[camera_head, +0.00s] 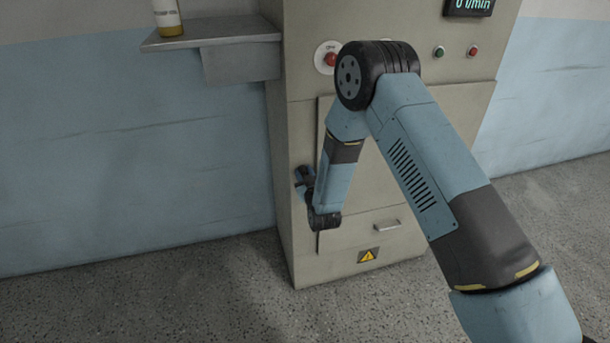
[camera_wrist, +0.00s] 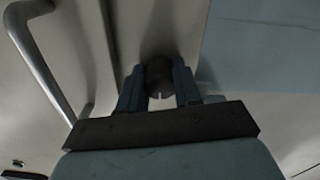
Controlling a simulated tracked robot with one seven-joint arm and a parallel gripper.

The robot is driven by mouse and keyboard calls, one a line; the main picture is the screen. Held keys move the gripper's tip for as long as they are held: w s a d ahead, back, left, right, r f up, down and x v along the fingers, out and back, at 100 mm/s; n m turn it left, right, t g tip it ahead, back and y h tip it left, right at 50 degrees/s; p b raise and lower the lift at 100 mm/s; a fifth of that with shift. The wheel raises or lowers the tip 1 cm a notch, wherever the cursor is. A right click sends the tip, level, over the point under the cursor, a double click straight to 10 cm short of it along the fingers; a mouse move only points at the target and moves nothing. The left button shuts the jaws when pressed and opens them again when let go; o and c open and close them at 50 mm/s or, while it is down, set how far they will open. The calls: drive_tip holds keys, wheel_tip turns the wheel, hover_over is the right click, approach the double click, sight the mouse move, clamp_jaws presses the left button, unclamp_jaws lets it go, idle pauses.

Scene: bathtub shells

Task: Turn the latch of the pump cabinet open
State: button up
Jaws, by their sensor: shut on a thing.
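The beige pump cabinet (camera_head: 375,258) stands against the wall in the head view, with a door panel on its front. My gripper (camera_head: 303,176) is low at the left edge of this front, partly hidden behind my wrist. In the wrist view the two blue fingers of my gripper (camera_wrist: 158,88) are shut on a dark, rounded latch knob (camera_wrist: 160,72), one finger on each side. A small light slot or mark shows on the knob's face. The latch cannot be made out in the head view, and how far it is turned cannot be told. The door appears closed.
A wall shelf (camera_head: 210,33) with a bottle (camera_head: 167,18) juts out left of the cabinet. A red button (camera_head: 330,59) sits above the door. The floor (camera_head: 150,300) at left is clear.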

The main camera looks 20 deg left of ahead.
drive_tip(key=shift+d, duration=0.1)
drive_tip(key=c, duration=0.4)
drive_tip(key=shift+c, duration=0.2)
drive_tip(key=shift+m, duration=0.3)
drive_tip(key=m, duration=0.7)
drive_tip(key=shift+w+d, duration=0.1)
drive_tip(key=m, duration=0.5)
drive_tip(key=shift+m, duration=0.3)
drive_tip(key=m, duration=0.4)
drive_tip(key=shift+w+d+f+m, duration=0.1)
drive_tip(key=shift+d+f+m, duration=0.05)
drive_tip(key=shift+m, duration=0.15)
